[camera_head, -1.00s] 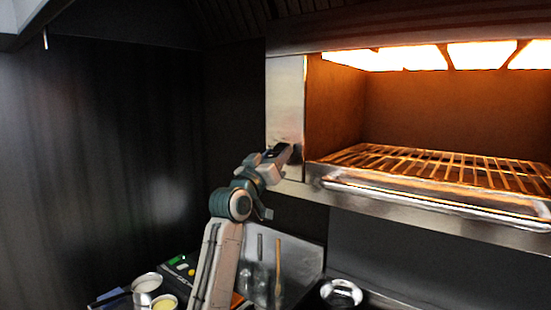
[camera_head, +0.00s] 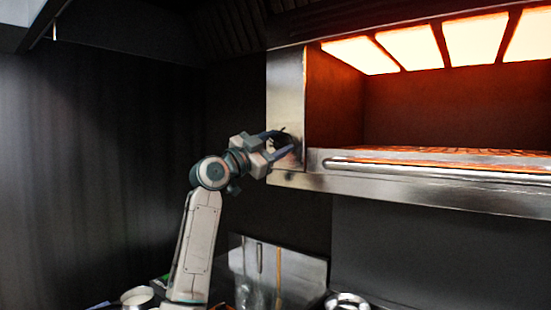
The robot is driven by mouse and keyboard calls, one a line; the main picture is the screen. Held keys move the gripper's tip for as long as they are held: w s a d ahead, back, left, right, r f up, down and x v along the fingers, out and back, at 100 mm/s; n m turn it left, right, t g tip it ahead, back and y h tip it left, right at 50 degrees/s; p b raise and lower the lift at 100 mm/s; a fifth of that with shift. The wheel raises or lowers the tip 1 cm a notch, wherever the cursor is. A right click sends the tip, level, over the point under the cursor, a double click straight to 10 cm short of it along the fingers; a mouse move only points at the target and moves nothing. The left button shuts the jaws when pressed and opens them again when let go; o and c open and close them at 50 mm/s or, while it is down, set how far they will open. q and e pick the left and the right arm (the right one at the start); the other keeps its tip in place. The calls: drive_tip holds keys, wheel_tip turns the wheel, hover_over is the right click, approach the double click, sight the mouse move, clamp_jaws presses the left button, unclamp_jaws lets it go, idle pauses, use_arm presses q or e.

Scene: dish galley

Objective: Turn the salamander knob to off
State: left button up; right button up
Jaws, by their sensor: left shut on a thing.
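The salamander (camera_head: 287,100) hangs at the upper right, a steel box with an open front and glowing heating panels. Its dark knob (camera_head: 283,141) sits low on the steel panel at the left of the opening. My left gripper (camera_head: 284,145) is at that panel, its fingers around the knob and shut on it. The fingers hide part of the knob, and I cannot read which way it points. My right gripper is not in view.
A steel rail (camera_head: 440,170) runs along the salamander's front edge. Below are a steel holder with utensils (camera_head: 279,270), a metal bowl (camera_head: 348,301) and a pot (camera_head: 137,297). The dark wall at left is clear.

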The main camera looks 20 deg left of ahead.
use_arm(q)
drive_tip(key=m+g, duration=0.1)
drive_tip(key=m, duration=0.1)
drive_tip(key=shift+f+m+h+b, duration=0.1)
drive_tip(key=shift+m+h+b, duration=0.2)
drive_tip(key=shift+b, duration=0.05)
drive_tip(key=m+g, duration=0.1)
drive_tip(key=m, duration=0.2)
drive_tip(key=m+g, duration=0.2)
drive_tip(key=m, duration=0.2)
drive_tip(key=shift+r, duration=0.2)
drive_tip(key=shift+m+g+p, duration=0.4)
drive_tip(key=shift+m, duration=1.2)
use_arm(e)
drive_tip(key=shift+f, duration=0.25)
use_arm(q)
drive_tip(key=o, duration=0.9)
drive_tip(key=shift+f, duration=0.1)
drive_tip(key=shift+o, duration=0.2)
drive_tip(key=shift+a, duration=0.1)
